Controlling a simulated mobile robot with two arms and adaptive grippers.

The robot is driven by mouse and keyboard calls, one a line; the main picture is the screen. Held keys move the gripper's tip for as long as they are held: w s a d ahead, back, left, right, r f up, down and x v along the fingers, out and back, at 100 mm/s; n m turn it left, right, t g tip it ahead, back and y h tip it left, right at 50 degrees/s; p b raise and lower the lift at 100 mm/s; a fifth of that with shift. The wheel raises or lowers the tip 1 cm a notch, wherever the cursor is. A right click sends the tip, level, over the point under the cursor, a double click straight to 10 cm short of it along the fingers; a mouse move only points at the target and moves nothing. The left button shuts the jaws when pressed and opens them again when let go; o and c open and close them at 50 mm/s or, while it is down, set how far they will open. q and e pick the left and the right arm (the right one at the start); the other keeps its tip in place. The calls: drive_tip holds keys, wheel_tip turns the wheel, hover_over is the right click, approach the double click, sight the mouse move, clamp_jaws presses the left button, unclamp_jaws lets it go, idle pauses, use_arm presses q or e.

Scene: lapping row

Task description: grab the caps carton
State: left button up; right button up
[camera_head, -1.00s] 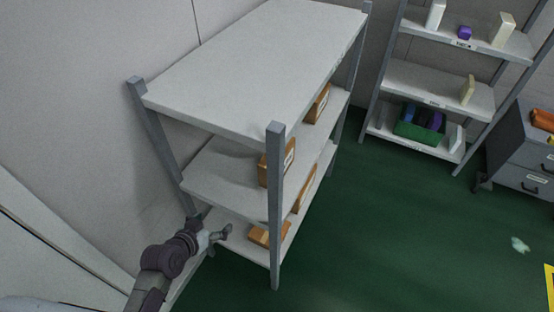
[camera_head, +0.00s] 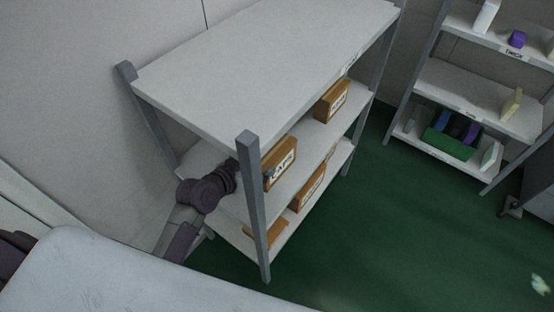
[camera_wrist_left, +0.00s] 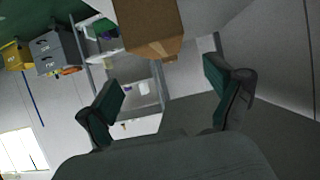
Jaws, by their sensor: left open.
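The caps carton (camera_head: 281,164) is a brown box with a white label reading CAPS. It sits on the middle shelf of the near rack, just behind the front post. My left arm reaches in at the rack's left end at about that shelf's height, and its fingers are hidden by the post and carton in the head view. In the left wrist view my left gripper (camera_wrist_left: 162,88) is open and empty. A brown carton (camera_wrist_left: 148,27), apparently the caps one, shows ahead at the top, above the gap between the fingers and apart from them. My right gripper is not in view.
The rack's grey front post (camera_head: 253,205) stands close beside my left arm. Another brown carton (camera_head: 332,101) is further along the middle shelf, and more cartons (camera_head: 308,187) are on the bottom shelf. A second rack (camera_head: 475,90) stands behind. The green floor is open at right.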

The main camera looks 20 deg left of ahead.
sight(272, 152)
use_arm(q)
drive_tip(key=x, duration=0.9)
drive_tip(key=shift+w+a+f, duration=0.1)
drive_tip(key=shift+w+f, duration=0.1)
drive_tip(key=shift+w, duration=0.15)
drive_tip(key=shift+r, duration=0.1)
clamp_jaws()
